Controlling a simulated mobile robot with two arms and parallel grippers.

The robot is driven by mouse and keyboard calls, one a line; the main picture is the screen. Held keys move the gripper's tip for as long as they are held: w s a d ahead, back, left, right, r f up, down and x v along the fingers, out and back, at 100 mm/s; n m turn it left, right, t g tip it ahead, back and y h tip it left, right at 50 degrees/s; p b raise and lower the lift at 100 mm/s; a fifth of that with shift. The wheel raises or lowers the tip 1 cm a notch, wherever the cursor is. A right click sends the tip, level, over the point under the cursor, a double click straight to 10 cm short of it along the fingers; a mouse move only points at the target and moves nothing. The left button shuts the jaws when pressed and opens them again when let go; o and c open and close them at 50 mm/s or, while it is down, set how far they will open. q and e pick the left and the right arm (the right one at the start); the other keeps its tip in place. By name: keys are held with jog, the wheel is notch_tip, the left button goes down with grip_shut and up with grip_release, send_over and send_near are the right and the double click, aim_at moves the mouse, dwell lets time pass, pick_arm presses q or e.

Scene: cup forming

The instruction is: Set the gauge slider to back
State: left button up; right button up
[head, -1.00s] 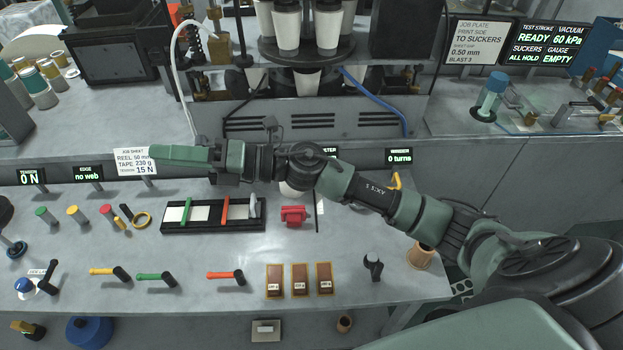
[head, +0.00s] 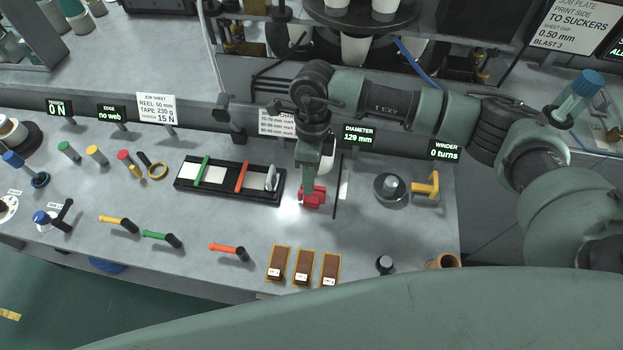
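A small red block (head: 318,197), which looks like the gauge slider, is on the bench right of the black tray and left of a thin dark upright strip (head: 337,187). My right gripper (head: 310,194) points down at the red block and covers part of it. Red shows on both sides of the fingers. I cannot tell whether they are open or closed on it. A display behind reads DIAMETER 129 mm (head: 358,135). A white rounded part (head: 327,160) stands behind the gripper. My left gripper is not in view.
The black tray (head: 230,195) with green and red bars lies just left. A round metal piece (head: 390,188) and a yellow handle (head: 427,187) stand to the right. Brown blocks (head: 303,266) and several coloured levers are nearer the front edge. My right forearm spans the back.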

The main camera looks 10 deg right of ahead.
aim_at(311, 198)
notch_tip(311, 198, down, 2)
jog(key=shift+f+p, duration=0.2)
jog(key=shift+p, duration=0.1)
jog(key=shift+s+f, duration=0.15)
jog(key=shift+f, duration=0.35)
grip_shut()
dwell(0.9)
